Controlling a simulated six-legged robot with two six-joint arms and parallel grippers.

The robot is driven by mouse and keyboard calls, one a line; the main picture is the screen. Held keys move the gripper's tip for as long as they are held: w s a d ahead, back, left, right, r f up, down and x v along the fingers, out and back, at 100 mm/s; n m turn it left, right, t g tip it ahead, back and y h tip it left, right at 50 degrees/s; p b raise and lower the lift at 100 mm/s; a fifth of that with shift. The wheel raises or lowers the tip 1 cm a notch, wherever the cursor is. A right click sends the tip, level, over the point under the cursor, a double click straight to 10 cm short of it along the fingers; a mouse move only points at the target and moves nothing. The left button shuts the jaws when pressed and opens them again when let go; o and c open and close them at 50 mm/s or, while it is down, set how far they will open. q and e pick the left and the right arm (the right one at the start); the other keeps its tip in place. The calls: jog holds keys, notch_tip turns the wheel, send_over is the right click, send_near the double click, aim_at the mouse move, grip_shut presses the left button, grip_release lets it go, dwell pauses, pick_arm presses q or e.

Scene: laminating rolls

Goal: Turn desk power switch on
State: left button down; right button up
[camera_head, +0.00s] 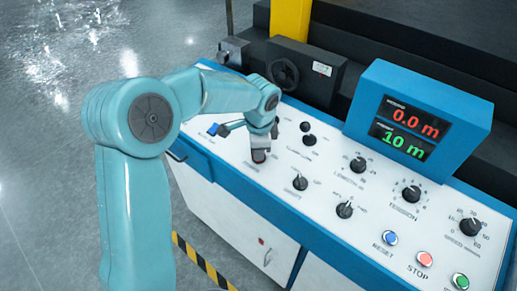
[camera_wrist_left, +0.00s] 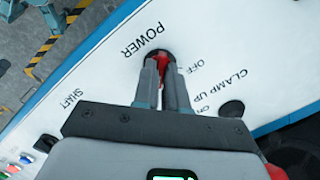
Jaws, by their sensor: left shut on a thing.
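The desk power switch (camera_wrist_left: 163,57) is a dark round knob with a red part, next to the POWER lettering in the left wrist view. In the head view the switch (camera_head: 259,156) shows only partly under my left gripper (camera_head: 261,145). In the wrist view the two fingers of my left gripper (camera_wrist_left: 162,72) are close together on the red part, one on each side. They cover much of it, so I cannot tell which way it is turned. My right gripper is in neither view.
The white panel (camera_head: 320,180) carries several black knobs, a CLAMP UP knob (camera_wrist_left: 232,109), and blue, red and green buttons (camera_head: 461,281) at right. A blue display box (camera_head: 455,105) reading 0.0 m and 10 m stands at the back. Grey floor lies left.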

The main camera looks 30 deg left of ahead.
pick_arm(q)
jog(key=c, duration=1.2)
grip_release()
jog(key=r, duration=0.5)
jog(key=s+d+r, duration=0.1)
jog(key=r, duration=1)
jog(key=shift+s+d+r, duration=0.15)
jog(key=shift+s, duration=0.15)
